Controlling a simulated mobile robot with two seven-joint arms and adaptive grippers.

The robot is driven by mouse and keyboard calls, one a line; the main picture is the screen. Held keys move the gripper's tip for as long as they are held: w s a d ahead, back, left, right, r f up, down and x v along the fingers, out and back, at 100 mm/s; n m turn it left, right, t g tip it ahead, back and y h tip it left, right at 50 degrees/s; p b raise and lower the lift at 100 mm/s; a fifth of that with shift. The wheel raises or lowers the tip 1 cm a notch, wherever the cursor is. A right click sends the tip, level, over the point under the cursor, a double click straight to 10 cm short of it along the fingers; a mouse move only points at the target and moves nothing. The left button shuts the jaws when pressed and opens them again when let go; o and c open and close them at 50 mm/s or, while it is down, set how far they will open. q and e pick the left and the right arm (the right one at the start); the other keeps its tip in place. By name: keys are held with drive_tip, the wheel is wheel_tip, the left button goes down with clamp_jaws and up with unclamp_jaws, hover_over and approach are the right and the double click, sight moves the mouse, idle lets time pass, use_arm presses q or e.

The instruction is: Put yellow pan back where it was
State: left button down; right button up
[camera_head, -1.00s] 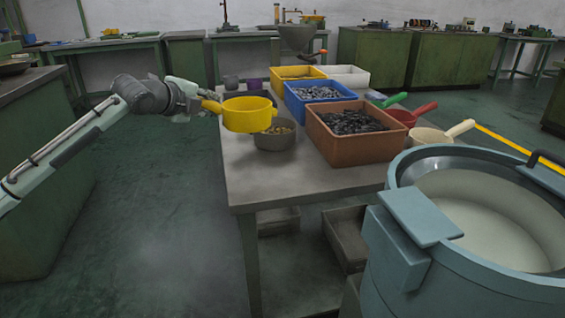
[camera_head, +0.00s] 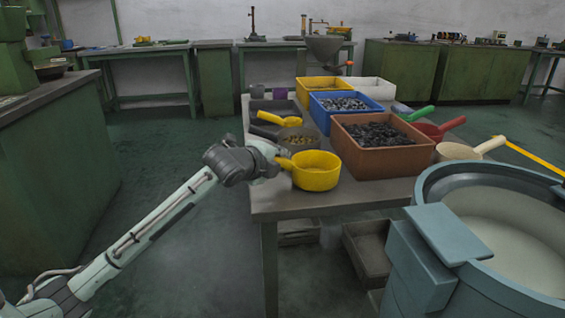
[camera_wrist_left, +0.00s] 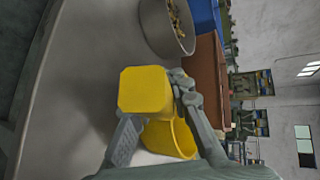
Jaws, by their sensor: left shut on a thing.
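The yellow pan (camera_head: 316,176) is upright at the near left part of the grey table (camera_head: 345,196), in front of a round grey bowl (camera_head: 298,142) of small parts. I cannot tell whether its bottom touches the table. My left gripper (camera_head: 281,162) is shut on its handle, which points left. In the left wrist view the squared yellow handle end (camera_wrist_left: 145,90) sits between the fingers, with the pan's cup (camera_wrist_left: 170,139) beyond, partly hidden by the gripper. My right gripper is not in view.
A brown bin (camera_head: 382,160) of dark parts stands right of the pan, with blue (camera_head: 325,120) and yellow (camera_head: 319,82) bins behind. A yellow scoop (camera_head: 281,119) lies behind the bowl. Red (camera_head: 440,128), green (camera_head: 420,113) and cream (camera_head: 458,151) pans stand at the right. A large blue drum (camera_head: 440,190) is at front right.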

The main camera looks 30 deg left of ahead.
use_arm(q)
drive_tip(key=shift+f, duration=0.25)
drive_tip(key=c, duration=1.4)
unclamp_jaws()
drive_tip(key=shift+s, duration=0.1)
drive_tip(key=v, duration=1.2)
